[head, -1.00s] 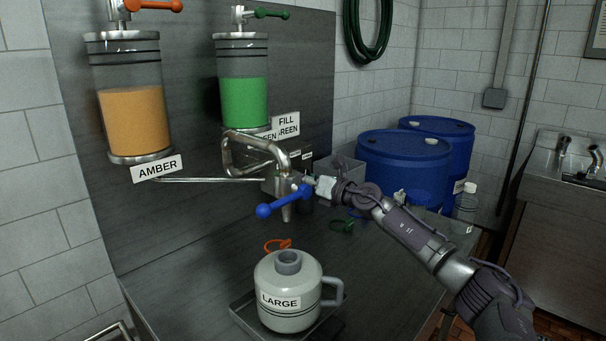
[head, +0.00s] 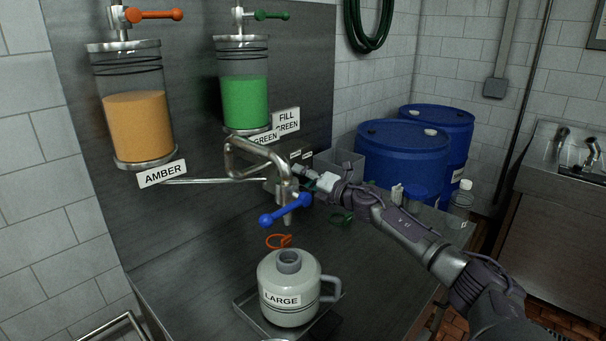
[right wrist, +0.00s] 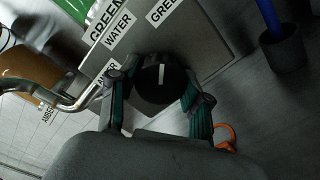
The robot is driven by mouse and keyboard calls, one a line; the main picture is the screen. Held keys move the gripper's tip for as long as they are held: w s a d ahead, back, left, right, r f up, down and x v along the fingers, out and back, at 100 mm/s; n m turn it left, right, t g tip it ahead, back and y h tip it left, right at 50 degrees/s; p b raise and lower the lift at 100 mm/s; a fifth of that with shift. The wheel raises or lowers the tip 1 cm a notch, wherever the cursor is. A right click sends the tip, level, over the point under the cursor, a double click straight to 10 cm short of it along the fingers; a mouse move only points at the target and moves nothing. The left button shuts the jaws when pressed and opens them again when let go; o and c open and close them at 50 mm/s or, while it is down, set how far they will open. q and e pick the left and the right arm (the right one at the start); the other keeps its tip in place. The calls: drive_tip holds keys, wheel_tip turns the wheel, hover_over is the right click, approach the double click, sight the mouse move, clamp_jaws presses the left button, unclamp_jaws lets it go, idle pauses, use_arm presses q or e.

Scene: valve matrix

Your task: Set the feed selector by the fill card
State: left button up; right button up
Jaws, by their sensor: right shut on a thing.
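The fill card (head: 287,121) reads FILL GREEN and stands above the green tank's GREEN label. The feed selector (right wrist: 160,78) is a black round knob with a white line, seen in the right wrist view. Its line points up in that picture, toward the GREEN label (right wrist: 163,10); a WATER label (right wrist: 117,30) and a partly covered AMBER label (right wrist: 106,71) lie to the left. My right gripper (head: 304,172) is shut on the knob; its fingers (right wrist: 160,88) lie on either side of it. The knob cannot be made out in the head view. My left gripper is out of view.
The bent steel pipe (head: 240,160) and the spout with a blue lever (head: 285,208) are close to my right gripper. A LARGE jug (head: 288,280) stands below. Amber (head: 138,125) and green (head: 244,100) tanks hang behind; blue drums (head: 405,155) stand right.

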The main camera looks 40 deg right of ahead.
idle(0.5)
drive_tip(key=o, duration=1.2)
drive_tip(key=shift+d, duration=0.1)
drive_tip(key=shift+s+f, duration=0.15)
drive_tip(key=shift+s, duration=0.3)
drive_tip(key=s, duration=0.7)
drive_tip(key=s+d, duration=0.1)
drive_tip(key=s, duration=0.3)
